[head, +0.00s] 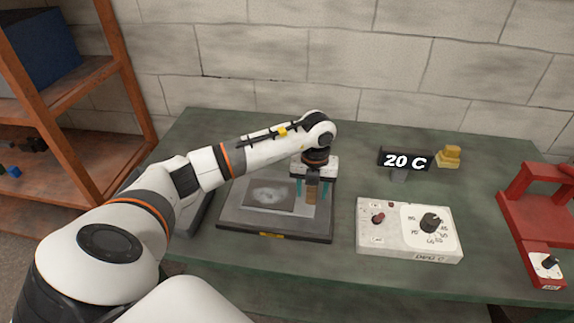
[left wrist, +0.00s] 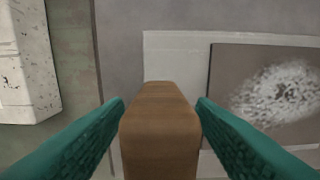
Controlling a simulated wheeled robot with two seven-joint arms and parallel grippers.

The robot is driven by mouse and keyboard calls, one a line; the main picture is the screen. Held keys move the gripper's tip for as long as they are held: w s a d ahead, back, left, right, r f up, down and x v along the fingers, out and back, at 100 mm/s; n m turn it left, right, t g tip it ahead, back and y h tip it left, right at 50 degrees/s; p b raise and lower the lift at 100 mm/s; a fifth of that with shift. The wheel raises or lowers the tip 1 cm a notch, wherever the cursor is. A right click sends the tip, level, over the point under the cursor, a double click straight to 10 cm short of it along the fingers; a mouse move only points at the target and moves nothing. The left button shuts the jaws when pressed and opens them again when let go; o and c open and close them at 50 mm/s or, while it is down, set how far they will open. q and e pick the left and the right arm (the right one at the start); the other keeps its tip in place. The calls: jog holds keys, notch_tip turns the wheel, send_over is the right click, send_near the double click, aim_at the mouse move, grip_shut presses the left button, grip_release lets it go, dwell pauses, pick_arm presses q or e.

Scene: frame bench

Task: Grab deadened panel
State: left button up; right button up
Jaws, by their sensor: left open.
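A flat grey-brown panel (head: 268,195) with a whitish speckled patch lies on a pale sheet on a dark flat plate (head: 232,221) on the bench. The panel also shows at the right of the left wrist view (left wrist: 226,75). My left gripper (head: 305,192) is over the plate's right part, pointing down, beside the panel. Its teal fingers (left wrist: 160,112) are open on either side of a brown wooden block (left wrist: 160,130). The block also shows in the head view (head: 312,189). I cannot tell whether the fingers touch it. My right gripper is out of view.
A white control box (head: 385,245) with a knob and switch stands right of the plate. Behind it are a "20 C" display (head: 405,160) and a yellow block (head: 448,157). A red stand (head: 540,215) is at far right. Shelves (head: 75,145) stand left.

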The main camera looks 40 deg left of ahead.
pick_arm(q)
grip_shut()
jog(key=shift+r, duration=0.1)
